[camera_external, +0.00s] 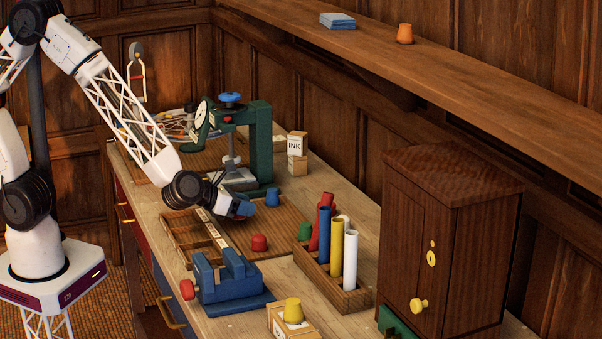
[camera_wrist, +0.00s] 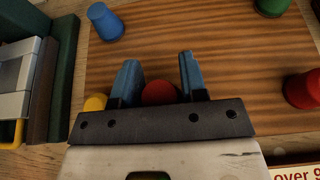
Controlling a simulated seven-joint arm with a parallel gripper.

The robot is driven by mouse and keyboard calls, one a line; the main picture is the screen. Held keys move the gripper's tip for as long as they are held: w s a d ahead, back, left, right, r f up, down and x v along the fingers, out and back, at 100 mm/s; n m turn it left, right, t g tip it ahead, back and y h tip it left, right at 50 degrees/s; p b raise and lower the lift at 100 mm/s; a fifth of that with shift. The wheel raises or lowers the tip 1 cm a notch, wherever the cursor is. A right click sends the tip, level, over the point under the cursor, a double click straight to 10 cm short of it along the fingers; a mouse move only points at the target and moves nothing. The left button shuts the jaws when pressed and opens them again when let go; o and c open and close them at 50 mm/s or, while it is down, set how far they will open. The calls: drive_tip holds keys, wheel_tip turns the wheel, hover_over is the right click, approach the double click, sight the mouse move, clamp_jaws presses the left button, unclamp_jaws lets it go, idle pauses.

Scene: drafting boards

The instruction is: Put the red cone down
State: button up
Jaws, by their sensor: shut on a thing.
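My gripper (camera_wrist: 158,76) has two blue fingers with a red cone (camera_wrist: 158,93) between them, low in the wrist view and partly hidden by the gripper body. In the external view my gripper (camera_external: 242,209) is above the striped wooden board, and the held cone is largely hidden there. A second red cone (camera_external: 259,243) stands on the board, right of and nearer than my gripper; it also shows at the right edge of the wrist view (camera_wrist: 303,88). A blue cone (camera_external: 272,197) and a green cone (camera_external: 305,231) stand nearby.
The board (camera_wrist: 200,30) has bare room between the cones. A green press (camera_external: 258,140) stands behind, a blue vise (camera_external: 230,278) in front, and a tube rack (camera_external: 330,285) and cabinet (camera_external: 440,245) to the right. A yellow piece (camera_wrist: 95,102) shows beside my left finger.

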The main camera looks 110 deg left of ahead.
drive_tip(key=shift+f, duration=0.75)
drive_tip(key=shift+f, duration=0.15)
drive_tip(key=o, duration=0.9)
drive_tip(key=shift+d+r, duration=0.1)
drive_tip(key=shift+r, duration=0.1)
drive_tip(key=shift+s+d+r, duration=0.25)
drive_tip(key=shift+s+d, duration=0.15)
drive_tip(key=shift+s, duration=0.05)
drive_tip(key=v, duration=1)
drive_tip(key=shift+s+d+r, duration=0.1)
drive_tip(key=shift+s+d, duration=0.05)
